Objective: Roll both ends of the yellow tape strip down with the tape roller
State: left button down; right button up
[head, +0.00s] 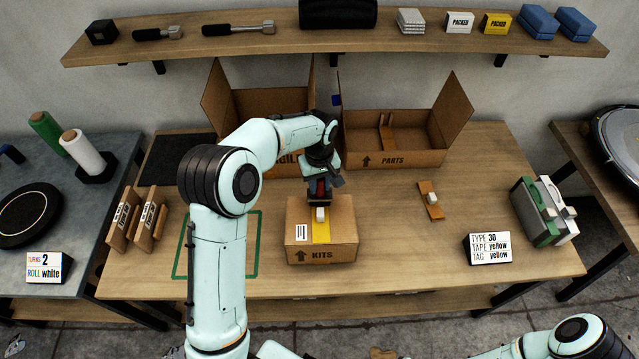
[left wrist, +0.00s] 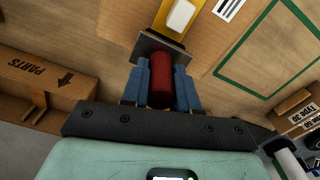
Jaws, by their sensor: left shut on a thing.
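The yellow tape strip (head: 321,232) runs over the top of the closed KITS carton (head: 342,218) and down its front face. It also shows in the left wrist view (left wrist: 160,20). My left gripper (head: 319,188) is above the back part of the carton, shut on the red handle of the tape roller (left wrist: 161,80). A grey metal plate lies at the tool's far end, over the strip. A small white rounded block (left wrist: 181,16) shows on the strip; I cannot tell whether it belongs to the roller. The strip's back end is hidden. My right gripper is out of view.
An open PARTS carton (head: 398,158) and another open carton (head: 262,103) stand behind. A wooden piece with a white block (head: 432,199) lies right of the KITS carton. A sign (head: 488,248) reads type 30, tape yellow, tag yellow.

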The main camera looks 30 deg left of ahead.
pick_arm(q)
jog(key=shift+f, duration=0.15)
jog(key=shift+w+r+p, duration=0.15)
jog(key=shift+r+p, duration=1.05)
jog(key=shift+r, duration=1.95)
jog(key=shift+f, duration=0.1)
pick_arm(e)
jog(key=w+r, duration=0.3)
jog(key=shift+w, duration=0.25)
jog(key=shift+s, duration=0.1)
pick_arm(q)
jog(key=s+d+b, duration=0.5)
jog(key=s+d, duration=0.1)
jog(key=s, duration=0.3)
jog(key=shift+s+t+y, duration=0.3)
jog(key=shift+s, duration=0.1)
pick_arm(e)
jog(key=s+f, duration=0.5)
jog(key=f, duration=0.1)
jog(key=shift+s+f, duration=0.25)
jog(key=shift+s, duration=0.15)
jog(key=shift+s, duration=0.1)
